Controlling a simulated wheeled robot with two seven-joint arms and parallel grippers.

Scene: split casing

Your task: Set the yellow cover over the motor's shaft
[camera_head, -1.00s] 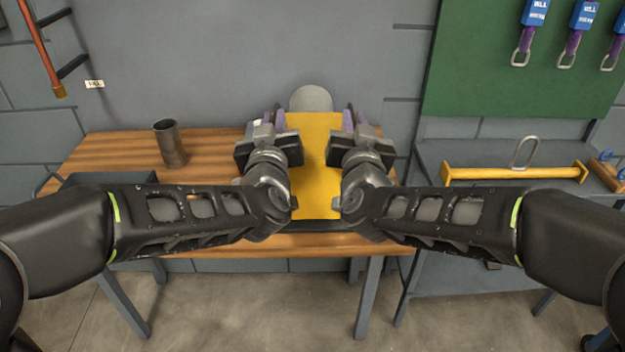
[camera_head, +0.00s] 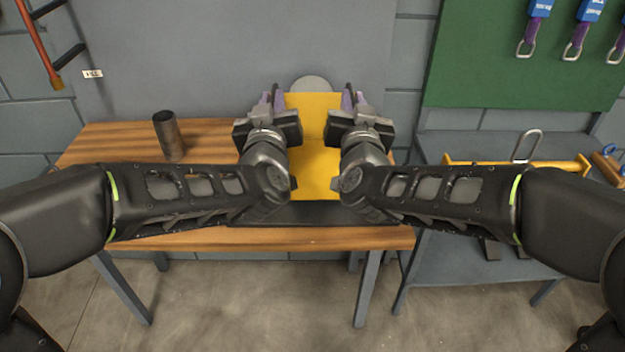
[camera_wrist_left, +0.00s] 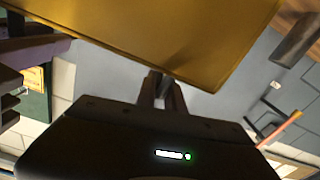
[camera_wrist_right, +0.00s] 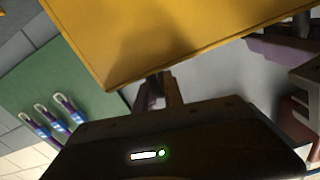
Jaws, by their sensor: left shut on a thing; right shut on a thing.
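The yellow cover (camera_head: 318,172) is held between my two grippers over the wooden table, in the middle of the head view. My left gripper (camera_head: 279,112) is shut on its left side, and my right gripper (camera_head: 352,112) is shut on its right side. The cover also fills the top of the left wrist view (camera_wrist_left: 150,35) and of the right wrist view (camera_wrist_right: 170,35). A grey rounded thing (camera_head: 311,84), perhaps part of the motor, shows just behind the cover's far edge. The shaft is hidden, and I cannot tell whether the cover touches anything below.
A dark metal cylinder (camera_head: 168,136) stands on the wooden table (camera_head: 110,150) to the left. A dark plate or base (camera_head: 325,212) shows at the table's front below the cover. A grey bench (camera_head: 480,220) with a yellow bar (camera_head: 570,165) stands at the right.

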